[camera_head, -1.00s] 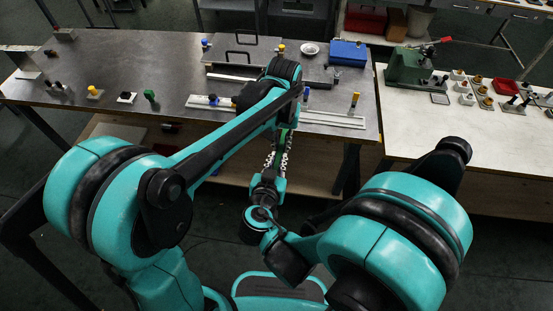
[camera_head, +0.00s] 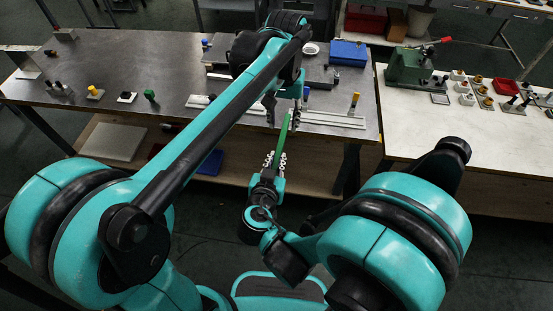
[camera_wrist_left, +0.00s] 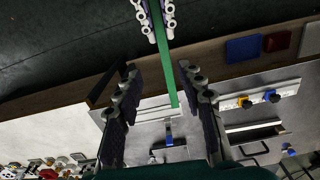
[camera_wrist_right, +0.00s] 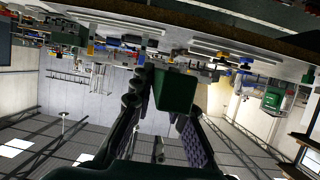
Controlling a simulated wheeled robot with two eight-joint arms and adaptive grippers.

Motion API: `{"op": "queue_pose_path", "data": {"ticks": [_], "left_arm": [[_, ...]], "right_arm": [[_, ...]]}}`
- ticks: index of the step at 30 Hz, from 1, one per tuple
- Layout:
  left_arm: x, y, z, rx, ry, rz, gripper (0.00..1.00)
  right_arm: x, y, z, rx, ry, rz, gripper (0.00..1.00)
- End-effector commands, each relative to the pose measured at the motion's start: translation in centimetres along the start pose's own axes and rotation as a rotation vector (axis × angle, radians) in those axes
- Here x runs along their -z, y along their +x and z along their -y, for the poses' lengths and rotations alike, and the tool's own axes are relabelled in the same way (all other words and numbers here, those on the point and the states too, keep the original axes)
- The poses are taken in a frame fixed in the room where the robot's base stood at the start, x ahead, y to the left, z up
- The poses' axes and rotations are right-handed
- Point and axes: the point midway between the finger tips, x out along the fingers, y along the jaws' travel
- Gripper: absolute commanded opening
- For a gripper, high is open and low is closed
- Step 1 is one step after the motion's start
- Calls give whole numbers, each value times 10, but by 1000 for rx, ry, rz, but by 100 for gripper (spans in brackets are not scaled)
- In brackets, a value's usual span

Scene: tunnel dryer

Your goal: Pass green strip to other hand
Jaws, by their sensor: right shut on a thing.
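The green strip (camera_head: 283,135) stands up from my right gripper (camera_head: 274,163), which is shut on its lower end in the head view. In the left wrist view the strip (camera_wrist_left: 165,60) runs down between the fingers of my left gripper (camera_wrist_left: 160,72). The left fingers are spread, with a gap on both sides of the strip. The right gripper's fingers (camera_wrist_left: 155,18) flank the strip at the top there. In the head view the left gripper (camera_head: 284,112) is around the strip's upper end. In the right wrist view the strip (camera_wrist_right: 174,92) shows almost end-on between the right fingers.
The metal table (camera_head: 130,60) behind the grippers carries a light rail (camera_head: 335,119), a blue box (camera_head: 348,53) and small fixtures. A white-topped bench (camera_head: 430,130) with a green press (camera_head: 410,66) stands to the right. The table's front edge lies close beyond the strip.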

Motion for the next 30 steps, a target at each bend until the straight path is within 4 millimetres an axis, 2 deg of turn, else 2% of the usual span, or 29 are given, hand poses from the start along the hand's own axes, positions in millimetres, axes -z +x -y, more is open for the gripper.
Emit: {"op": "queue_pose_path", "data": {"ticks": [3, 8, 11, 14, 21, 25, 30], "left_arm": [[0, -13, 0, 0, 0, 0, 39], [-8, -19, 9, -5, -7, -26, 39], [-23, -18, 26, -13, -22, -81, 39], [-46, -13, 50, -20, -41, -167, 39], [-109, 20, 103, -8, -90, -406, 39], [-135, 41, 120, 12, -108, -510, 39], [-154, 61, 132, 34, -122, -594, 39]], "right_arm": [[0, 0, 0, 0, 0, 0, 0], [0, 0, 0, 0, 0, 0, 0], [0, 0, 0, 0, 0, 0, 0], [0, 0, 0, 0, 0, 0, 0], [0, 0, 0, 0, 0, 0, 0], [0, 0, 0, 0, 0, 0, 0], [0, 0, 0, 0, 0, 0, 0]]}}
